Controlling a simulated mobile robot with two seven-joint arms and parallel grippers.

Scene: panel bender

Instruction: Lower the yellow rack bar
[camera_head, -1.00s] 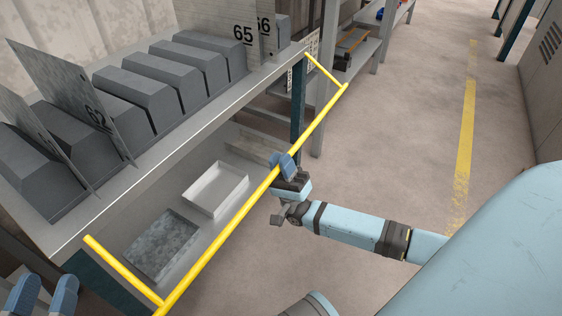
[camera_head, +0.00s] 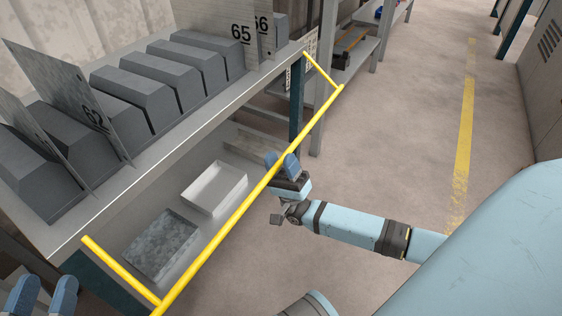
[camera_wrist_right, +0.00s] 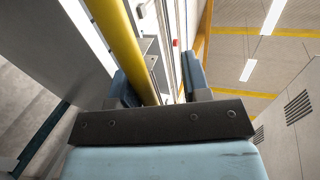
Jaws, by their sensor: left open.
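The yellow rack bar (camera_head: 228,221) runs diagonally along the front of the rack, with a short yellow arm at each end. It stands out in front of the shelf edge. My right gripper (camera_head: 281,162) is at the middle of the bar, its blue fingers apart. In the right wrist view the bar (camera_wrist_right: 120,45) passes between the two fingers (camera_wrist_right: 160,85), nearer the left one, with a gap to the right one. My left gripper (camera_head: 42,294) is open and empty at the lower left corner, apart from the bar.
The upper shelf (camera_head: 165,143) holds several grey blocks and numbered plates. A white tray (camera_head: 215,208) and a grey metal tray (camera_head: 160,262) lie on the lower shelf behind the bar. The floor (camera_head: 400,130) to the right is clear.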

